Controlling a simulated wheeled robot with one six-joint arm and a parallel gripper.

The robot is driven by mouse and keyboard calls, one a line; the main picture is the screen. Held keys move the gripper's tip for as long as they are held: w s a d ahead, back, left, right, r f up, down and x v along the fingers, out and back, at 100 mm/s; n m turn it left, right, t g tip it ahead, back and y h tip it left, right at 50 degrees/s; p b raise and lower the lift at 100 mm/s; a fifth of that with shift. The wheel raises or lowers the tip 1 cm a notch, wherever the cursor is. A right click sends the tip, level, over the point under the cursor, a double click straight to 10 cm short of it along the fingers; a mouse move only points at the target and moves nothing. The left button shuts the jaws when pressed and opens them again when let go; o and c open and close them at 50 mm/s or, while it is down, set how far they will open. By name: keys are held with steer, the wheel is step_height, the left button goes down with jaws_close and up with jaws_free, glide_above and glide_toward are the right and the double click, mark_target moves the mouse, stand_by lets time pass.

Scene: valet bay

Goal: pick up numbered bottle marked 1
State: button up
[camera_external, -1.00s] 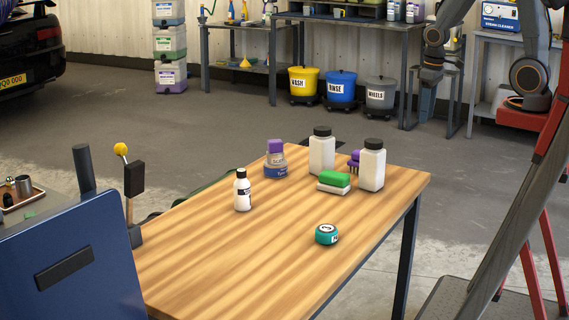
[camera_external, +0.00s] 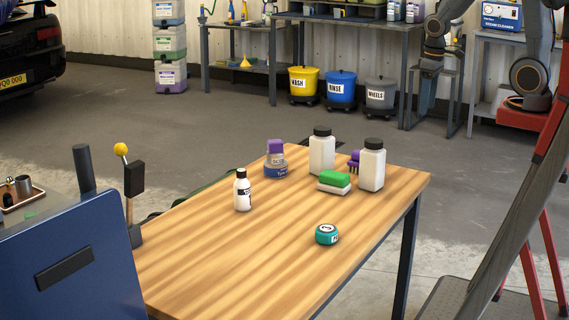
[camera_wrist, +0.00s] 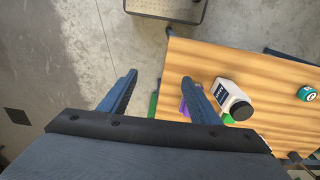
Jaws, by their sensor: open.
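Two white bottles with black caps stand upright at the far side of the wooden table, a left one (camera_external: 322,153) and a right one (camera_external: 371,168). A smaller white bottle (camera_external: 242,192) with a black cap stands nearer on the left. I cannot read a number 1 on any of them. In the wrist view, my gripper (camera_wrist: 160,80) is open and empty, with its fingers apart.
The table's near part is clear. A blue cabinet (camera_external: 70,250) stands at left.

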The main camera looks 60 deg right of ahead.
steer(key=w+a+r+n+t+b, duration=0.1)
steer(key=w+a, duration=0.3)
steer(key=w, duration=0.2)
steer(key=w+a+r+n+b, duration=0.1)
steer(key=w+a+r+n, duration=0.1)
steer(key=w+a, duration=0.35)
steer(key=n+t+y+b, duration=0.2)
steer(key=n+y+b, duration=0.4)
steer(key=n, duration=0.2)
glide_above(237, 194)
steer(key=d, duration=0.4)
steer(key=f, duration=0.2)
steer(key=shift+h, duration=0.3)
steer(key=f, duration=1.4)
steer(key=shift+s+d, duration=0.2)
steer(key=shift+s, duration=0.05)
steer(key=shift+p+x, duration=0.5)
steer(key=shift+x, duration=0.85)
steer(key=a+f, duration=0.1)
steer(key=a+f+p, duration=0.1)
steer(key=f, duration=0.1)
steer(key=shift+w+a, duration=0.1)
steer(key=shift+w, duration=0.05)
steer(key=shift+w+a+f, duration=0.1)
steer(key=shift+f, duration=0.25)
steer(key=shift+w+a+f, duration=0.15)
steer(key=shift+f, duration=0.15)
